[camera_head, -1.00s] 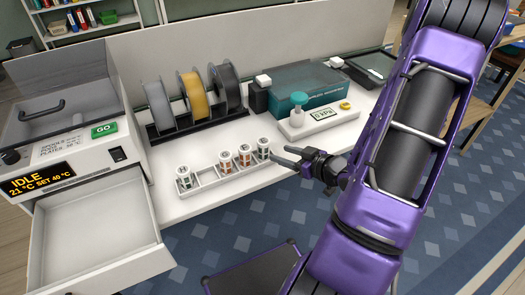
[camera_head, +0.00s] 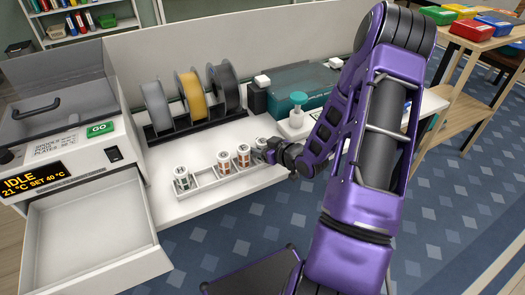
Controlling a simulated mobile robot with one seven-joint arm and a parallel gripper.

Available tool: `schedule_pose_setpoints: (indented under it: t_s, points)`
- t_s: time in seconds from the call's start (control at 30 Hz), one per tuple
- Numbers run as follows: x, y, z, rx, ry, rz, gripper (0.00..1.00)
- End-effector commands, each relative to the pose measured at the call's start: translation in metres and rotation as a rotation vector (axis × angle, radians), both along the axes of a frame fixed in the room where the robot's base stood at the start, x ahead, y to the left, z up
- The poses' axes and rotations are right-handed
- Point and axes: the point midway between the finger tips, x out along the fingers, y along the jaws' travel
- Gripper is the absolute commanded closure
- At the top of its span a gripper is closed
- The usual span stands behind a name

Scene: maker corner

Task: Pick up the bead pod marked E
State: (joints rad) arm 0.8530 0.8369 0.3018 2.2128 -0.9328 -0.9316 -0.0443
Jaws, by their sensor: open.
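Several small bead pods with white lids stand in a pale slotted rack (camera_head: 203,180) on the white bench. The leftmost pod (camera_head: 181,177) has dark contents and stands apart from the others. Two pods with reddish-orange contents, one (camera_head: 224,163) and another (camera_head: 243,156), stand further right. The rightmost pod (camera_head: 261,145) is partly hidden by my gripper. The letters on the pods are too small to read, so I cannot tell which is E. My gripper (camera_head: 262,153) is open at the rightmost pod; I cannot tell whether its fingers touch or surround that pod.
Filament spools (camera_head: 190,97) stand in a black holder behind the rack. A teal machine (camera_head: 305,90) and a white pump bottle (camera_head: 297,110) are behind my arm. An open, empty drawer (camera_head: 90,225) juts out at the left below the IDLE display (camera_head: 35,182). Bench between is clear.

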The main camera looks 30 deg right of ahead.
Motion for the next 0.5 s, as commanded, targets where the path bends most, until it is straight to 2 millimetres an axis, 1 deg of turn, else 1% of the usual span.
schedule_pose_setpoints:
  t_s: [0.17, 0.2, 0.27, 0.4, 0.47, 0.5]
  points:
    - [0.0001, -0.0001, 0.0002, 0.000, 0.000, 0.000, 0.44]
    - [0.0000, 0.0000, 0.0002, 0.000, 0.000, 0.000, 0.51]
    - [0.0000, 0.0000, 0.0002, 0.000, 0.000, 0.000, 0.61]
    - [-0.0002, -0.0001, 0.0003, 0.000, 0.000, 0.000, 0.87]
    - [-0.0002, -0.0001, 0.0003, 0.000, 0.000, 0.000, 0.97]
    - [-0.0002, -0.0001, 0.0003, 0.000, 0.000, 0.000, 1.00]
